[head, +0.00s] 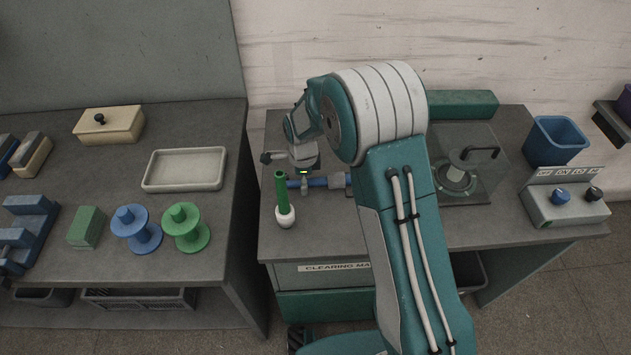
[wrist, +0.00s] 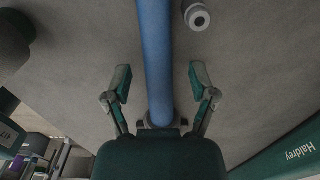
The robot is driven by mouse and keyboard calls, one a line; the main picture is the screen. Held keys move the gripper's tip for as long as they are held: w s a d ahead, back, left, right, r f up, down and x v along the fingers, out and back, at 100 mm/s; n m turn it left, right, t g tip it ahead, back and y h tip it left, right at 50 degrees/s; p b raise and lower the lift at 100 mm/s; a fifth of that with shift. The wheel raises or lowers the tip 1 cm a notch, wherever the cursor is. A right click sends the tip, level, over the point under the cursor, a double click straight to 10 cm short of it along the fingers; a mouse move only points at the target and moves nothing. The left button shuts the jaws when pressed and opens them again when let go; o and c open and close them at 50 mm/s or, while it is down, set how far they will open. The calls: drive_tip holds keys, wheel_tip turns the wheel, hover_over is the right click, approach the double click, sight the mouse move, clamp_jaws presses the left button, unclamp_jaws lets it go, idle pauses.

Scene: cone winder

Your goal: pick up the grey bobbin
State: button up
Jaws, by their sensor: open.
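No grey bobbin shows clearly in the head view. A grey, spool-like piece (head: 457,174) stands under a clear cover at the right of the machine table, and I cannot tell whether it is the bobbin. My gripper (head: 303,172) points down over the left part of that table, small and partly hidden by my arm. In the wrist view my gripper (wrist: 160,82) is open, with a blue rod (wrist: 156,55) running between the fingers; contact cannot be told. A pale round piece with a dark centre (wrist: 197,16) lies beyond the right finger.
A green stick in a white base (head: 285,214) stands near the table's front left edge. A blue bin (head: 555,140) and control box (head: 565,205) are at right. The left table holds a blue bobbin (head: 137,230), green bobbin (head: 186,228) and tray (head: 185,187). A gap separates the tables.

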drive_tip(key=shift+f, duration=0.1)
clamp_jaws()
